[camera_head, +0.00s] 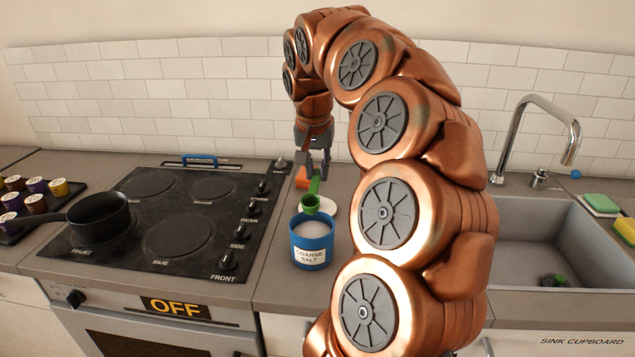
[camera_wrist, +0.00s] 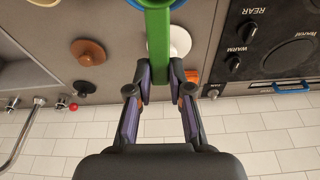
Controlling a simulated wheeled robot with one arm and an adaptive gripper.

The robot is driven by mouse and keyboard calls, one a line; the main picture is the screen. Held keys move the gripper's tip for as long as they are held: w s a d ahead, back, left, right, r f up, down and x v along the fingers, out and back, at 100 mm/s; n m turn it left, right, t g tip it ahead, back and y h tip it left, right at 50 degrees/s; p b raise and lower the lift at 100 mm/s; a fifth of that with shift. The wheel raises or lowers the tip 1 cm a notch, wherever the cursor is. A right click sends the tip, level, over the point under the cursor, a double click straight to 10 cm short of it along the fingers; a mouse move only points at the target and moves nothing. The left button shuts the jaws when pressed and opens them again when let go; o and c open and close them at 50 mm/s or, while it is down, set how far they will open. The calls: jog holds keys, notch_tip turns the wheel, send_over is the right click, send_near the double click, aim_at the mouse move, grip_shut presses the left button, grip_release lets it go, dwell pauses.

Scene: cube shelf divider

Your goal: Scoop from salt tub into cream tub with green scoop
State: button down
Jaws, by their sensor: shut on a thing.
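The blue salt tub (camera_head: 312,256), labelled "COARSE SALT", stands upright on the counter right of the hob, with white salt (camera_head: 312,229) inside. My gripper (camera_head: 318,172) is behind and above it, shut on the handle of the green scoop (camera_head: 311,203). The scoop's bowl shows at the tub's far rim; I cannot tell whether it touches. No labelled cream tub is visible; a pale yellow rim (camera_wrist: 43,2) is cut off at top left.
A white round piece (camera_head: 329,208) and an orange object (camera_head: 302,178) lie near the scoop. The hob (camera_head: 170,222) with a black pan (camera_head: 98,214) is left. A brown round object (camera_wrist: 88,51) shows in the wrist view. The sink (camera_head: 560,250) is right; my arm hides the counter between.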

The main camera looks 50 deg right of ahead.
jog(key=shift+s+a+r+t+h+b, duration=0.2)
jog(key=shift+h+b, duration=0.25)
jog(key=shift+b, duration=0.7)
jog(key=shift+s+a+f+t+h+b, duration=0.15)
jog(key=shift+t+h+b, duration=0.2)
jog(key=shift+b, duration=0.8)
jog(key=shift+s+a+r+t+h+b, duration=0.15)
jog(key=shift+h+b, duration=0.35)
jog(key=shift+b, duration=0.65)
jog(key=shift+a+r+t+h+b, duration=0.2)
jog(key=shift+r+t+h+b, duration=0.15)
jog(key=shift+b, duration=0.65)
jog(key=shift+r, duration=0.15)
notch_tip(320, 180, down, 8)
jog(key=b, duration=0.6)
